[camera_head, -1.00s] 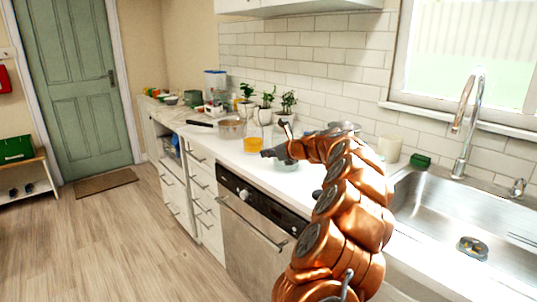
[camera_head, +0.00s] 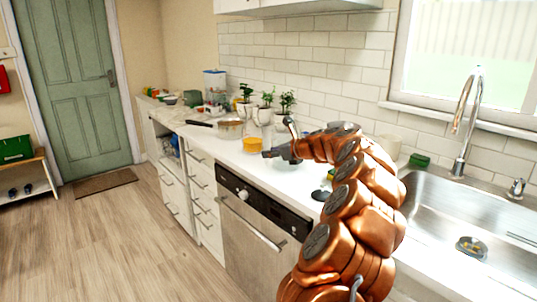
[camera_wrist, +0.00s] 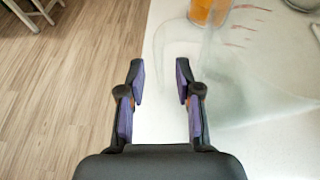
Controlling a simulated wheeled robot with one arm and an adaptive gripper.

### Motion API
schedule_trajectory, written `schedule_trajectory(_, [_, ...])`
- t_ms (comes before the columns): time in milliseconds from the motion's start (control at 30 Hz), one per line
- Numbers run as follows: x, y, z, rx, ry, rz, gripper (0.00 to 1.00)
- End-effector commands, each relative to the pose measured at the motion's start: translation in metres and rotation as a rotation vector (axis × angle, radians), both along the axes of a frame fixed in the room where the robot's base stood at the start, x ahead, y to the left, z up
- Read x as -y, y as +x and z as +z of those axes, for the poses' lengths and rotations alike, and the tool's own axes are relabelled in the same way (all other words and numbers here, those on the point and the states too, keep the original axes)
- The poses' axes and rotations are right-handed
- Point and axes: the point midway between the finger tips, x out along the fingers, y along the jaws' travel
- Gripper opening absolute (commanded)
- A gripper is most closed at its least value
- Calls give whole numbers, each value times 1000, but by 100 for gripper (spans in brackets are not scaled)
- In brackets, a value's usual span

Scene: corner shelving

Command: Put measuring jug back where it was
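My gripper (camera_wrist: 159,68) is open and empty in the wrist view, its two purple-padded fingers apart above the counter edge. A clear, see-through shape with red marks (camera_wrist: 245,27), which looks like the measuring jug, stands on the white counter ahead and to the right of the fingers. A faint loop like its handle lies just beyond the fingertips; I cannot see contact. In the head view my gripper (camera_head: 268,153) is over the counter, and the jug cannot be clearly made out there.
An orange-filled glass (camera_wrist: 208,10) stands close beyond the gripper; it also shows in the head view (camera_head: 252,144). Potted plants (camera_head: 267,99) and a pot (camera_head: 230,129) stand farther back. The sink (camera_head: 460,215) is at right.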

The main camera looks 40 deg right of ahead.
Motion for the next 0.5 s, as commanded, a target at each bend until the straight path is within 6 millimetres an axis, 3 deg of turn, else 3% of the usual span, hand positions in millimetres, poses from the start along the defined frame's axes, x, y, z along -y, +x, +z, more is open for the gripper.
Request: schedule_trajectory(500, [4,-79,34,2,-1,-3,34])
